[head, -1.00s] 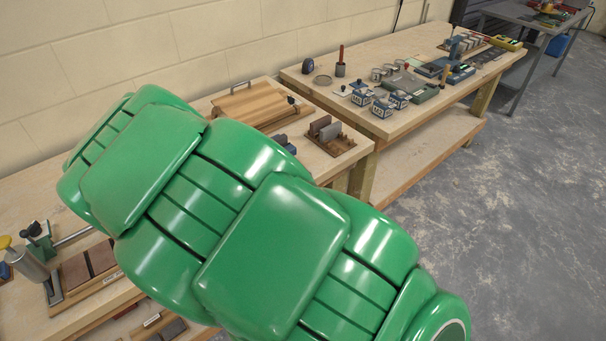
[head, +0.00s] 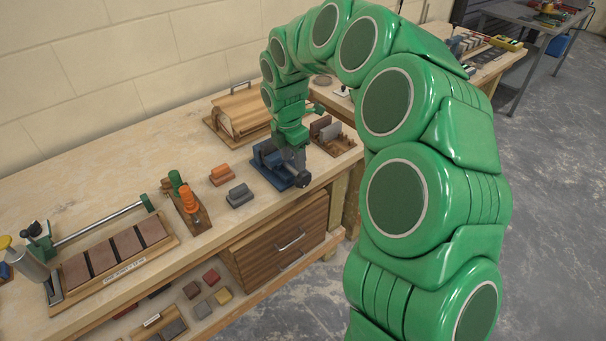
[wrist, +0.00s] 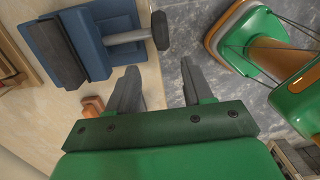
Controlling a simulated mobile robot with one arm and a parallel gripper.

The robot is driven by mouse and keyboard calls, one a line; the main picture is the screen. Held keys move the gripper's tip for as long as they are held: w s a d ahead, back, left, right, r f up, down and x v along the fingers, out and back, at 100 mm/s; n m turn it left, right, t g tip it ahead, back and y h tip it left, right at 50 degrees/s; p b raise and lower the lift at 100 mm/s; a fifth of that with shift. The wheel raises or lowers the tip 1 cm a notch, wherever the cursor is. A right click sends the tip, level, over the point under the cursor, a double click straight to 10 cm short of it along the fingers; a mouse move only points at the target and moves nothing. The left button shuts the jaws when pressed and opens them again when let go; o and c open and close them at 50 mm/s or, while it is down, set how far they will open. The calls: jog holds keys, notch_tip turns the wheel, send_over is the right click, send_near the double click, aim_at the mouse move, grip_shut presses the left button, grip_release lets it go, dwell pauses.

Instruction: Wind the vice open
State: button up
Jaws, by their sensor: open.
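The blue vice (head: 268,168) stands at the front edge of the near bench, partly hidden by my arm in the head view. In the wrist view, its blue body (wrist: 118,17) and dark jaw block (wrist: 57,52) show at the upper left. A grey screw (wrist: 124,37) runs right from it to a dark handle bar (wrist: 160,31), which juts past the bench edge. My gripper (wrist: 158,78) is open and empty, its two fingers apart, below the handle in that picture and not touching it. In the head view my gripper (head: 296,160) is over the vice's front end.
Orange and grey blocks (head: 239,195) lie left of the vice. A wooden box with a handle (head: 240,108) stands behind it, and a rack of grey blocks (head: 325,130) to its right. A drawer (head: 280,240) is below. Open floor lies in front.

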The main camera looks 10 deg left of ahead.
aim_at(303, 173)
jog(key=shift+w+d+f+y, duration=0.1)
jog(key=shift+w+d+y, duration=0.25)
jog(key=shift+d, duration=0.3)
jog(key=shift+w+d+f+y, duration=0.1)
jog(key=shift+w+d+y, duration=0.05)
jog(key=shift+w+d, duration=0.4)
jog(key=shift+s+f, duration=0.1)
jog(key=shift+f, duration=3.7)
grip_shut()
